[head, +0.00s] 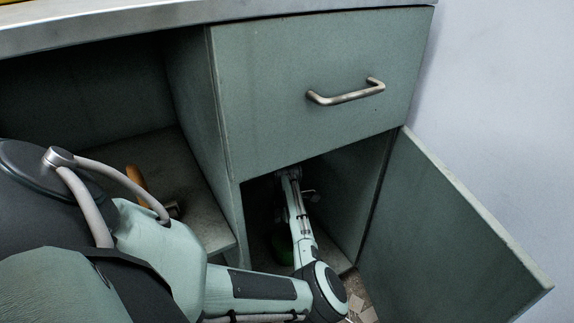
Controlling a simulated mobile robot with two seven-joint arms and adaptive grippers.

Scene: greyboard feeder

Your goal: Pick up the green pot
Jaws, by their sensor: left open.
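A green, rounded thing, which looks like the green pot (283,246), sits low in the dark compartment under the drawer. My left forearm and wrist cover much of it. My left arm reaches in through the open door, and my left gripper (291,174) is deep inside, above and beyond the pot in the picture. The gripper is open, and its tips are partly lost in shadow under the drawer's lower edge. I see nothing between its fingers. I cannot tell whether the arm touches the pot. My right gripper is out of view.
The cabinet door (449,240) stands open at the right. A closed drawer (290,62) with a metal handle (346,93) is above the compartment. An open shelf (160,152) at the left holds an orange-handled thing (136,182). A metal worktop (180,27) runs along the top.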

